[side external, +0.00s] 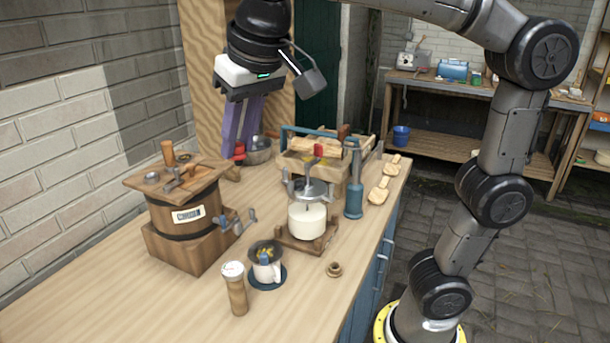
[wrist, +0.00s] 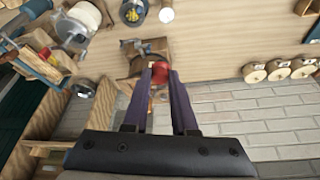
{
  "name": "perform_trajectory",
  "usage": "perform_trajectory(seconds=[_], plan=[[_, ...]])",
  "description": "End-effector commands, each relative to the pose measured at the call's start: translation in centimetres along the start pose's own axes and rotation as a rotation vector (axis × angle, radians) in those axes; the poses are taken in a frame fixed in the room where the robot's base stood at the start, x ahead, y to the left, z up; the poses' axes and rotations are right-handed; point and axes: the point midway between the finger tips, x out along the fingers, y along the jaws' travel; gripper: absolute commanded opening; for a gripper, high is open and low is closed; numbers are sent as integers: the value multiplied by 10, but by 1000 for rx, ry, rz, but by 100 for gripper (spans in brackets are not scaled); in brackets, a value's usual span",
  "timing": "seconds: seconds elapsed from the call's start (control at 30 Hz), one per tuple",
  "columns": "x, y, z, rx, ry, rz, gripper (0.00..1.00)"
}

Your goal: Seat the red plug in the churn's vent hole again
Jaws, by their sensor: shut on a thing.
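The churn (side external: 185,215) is a dark wooden tub with a light label and a square wooden lid, standing at the left of the bench. A wooden handle stands up from its lid. In the wrist view the churn (wrist: 130,68) is partly hidden behind my fingers. My gripper (side external: 239,150), with purple fingers, is shut on the red plug (side external: 239,153), above the bench and to the right of the churn's lid. In the wrist view the plug (wrist: 160,73) sits between the fingertips. I cannot make out the vent hole.
A separator with a white jar (side external: 307,221) stands right of the churn, before a wooden crate (side external: 355,165). A metal bowl (side external: 259,152) is near my gripper. The brick wall is behind the churn.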

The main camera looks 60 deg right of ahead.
Motion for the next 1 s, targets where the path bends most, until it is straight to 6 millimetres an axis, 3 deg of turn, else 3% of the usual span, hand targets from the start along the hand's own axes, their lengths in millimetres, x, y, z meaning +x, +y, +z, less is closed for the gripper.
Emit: perform_trajectory(seconds=[0.1, 0.47, 0.7, 1.0], plan=[[-1, -19, -38, -50, -2, -20, 0], [21, -55, -136, -150, -3, -61, 0], [56, -63, -191, -151, -3, -63, 0], [118, -53, -235, -86, -6, -35, 0]])
